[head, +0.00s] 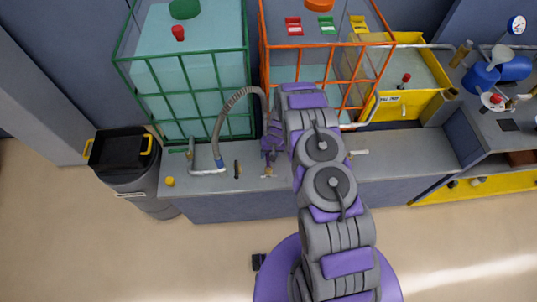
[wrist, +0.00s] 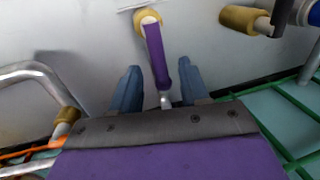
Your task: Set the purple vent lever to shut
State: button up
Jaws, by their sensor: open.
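The purple vent lever (wrist: 157,58) shows in the wrist view, running from a brass fitting (wrist: 147,20) on a light grey surface down toward my gripper. My gripper (wrist: 159,74) is open. Its two blue-grey fingers stand on either side of the lever's lower part, with a visible gap at each side. The lever's pale end lies near the gripper's palm. In the head view my gripper (head: 270,145) is low over the grey bench, between the green and orange cages. My arm and gripper largely hide the lever there.
A green-caged tank (head: 190,75) and an orange-caged tank (head: 300,45) stand behind the bench (head: 400,150). A grey hose (head: 222,115) arches left of my gripper. In the wrist view a bent metal pipe (wrist: 40,72) lies left and another brass fitting (wrist: 243,19) upper right.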

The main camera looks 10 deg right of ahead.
jog(key=shift+a+f, duration=0.1)
jog(key=shift+f, duration=0.2)
grip_shut()
dwell(0.4)
